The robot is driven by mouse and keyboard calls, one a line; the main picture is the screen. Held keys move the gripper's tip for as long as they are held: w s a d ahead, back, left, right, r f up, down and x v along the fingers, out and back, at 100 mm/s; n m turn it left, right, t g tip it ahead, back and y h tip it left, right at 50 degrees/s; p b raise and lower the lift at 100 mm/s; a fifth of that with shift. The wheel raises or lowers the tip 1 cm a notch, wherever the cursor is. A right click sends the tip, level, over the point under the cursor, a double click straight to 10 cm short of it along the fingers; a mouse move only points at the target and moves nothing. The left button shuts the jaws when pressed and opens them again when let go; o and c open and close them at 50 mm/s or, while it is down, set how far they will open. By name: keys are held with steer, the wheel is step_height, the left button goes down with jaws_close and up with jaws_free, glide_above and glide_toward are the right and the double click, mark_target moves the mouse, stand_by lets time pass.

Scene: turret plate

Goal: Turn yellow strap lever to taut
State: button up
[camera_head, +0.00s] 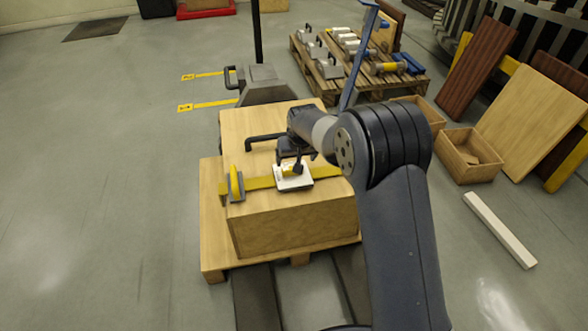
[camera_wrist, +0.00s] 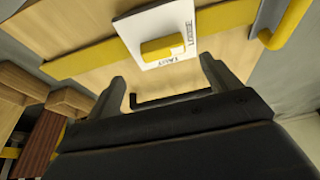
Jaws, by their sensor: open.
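A wooden crate (camera_head: 290,232) carries a yellow strap (camera_head: 258,183) across its top. On the strap sits a white plate (camera_head: 304,183), also seen in the wrist view (camera_wrist: 130,30), with the words TAUT and LOOSE along two adjoining edges. The yellow strap lever (camera_wrist: 172,48) lies flat on the plate, its right end towards the LOOSE edge in the wrist view. In the head view my gripper mostly hides it. My gripper (camera_head: 292,160) hangs over the plate. In the wrist view (camera_wrist: 162,74) its fingers are apart and empty, with the lever beyond their tips.
A black handle (camera_head: 265,138) stands on the crate behind the plate. A yellow handle on a grey bracket (camera_head: 236,185) is at the strap's left end. The crate rests on a wooden pallet (camera_head: 214,225). Open floor lies left; a loaded pallet (camera_head: 335,95) stands behind.

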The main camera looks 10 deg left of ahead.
steer(key=x, duration=0.2)
steer(key=b+x, duration=0.1)
steer(key=x, duration=0.1)
steer(key=b+x, duration=0.1)
steer(key=x, duration=0.1)
steer(key=shift+w+a+f, duration=0.1)
steer(key=shift+a+f, duration=0.25)
steer(key=c, duration=1)
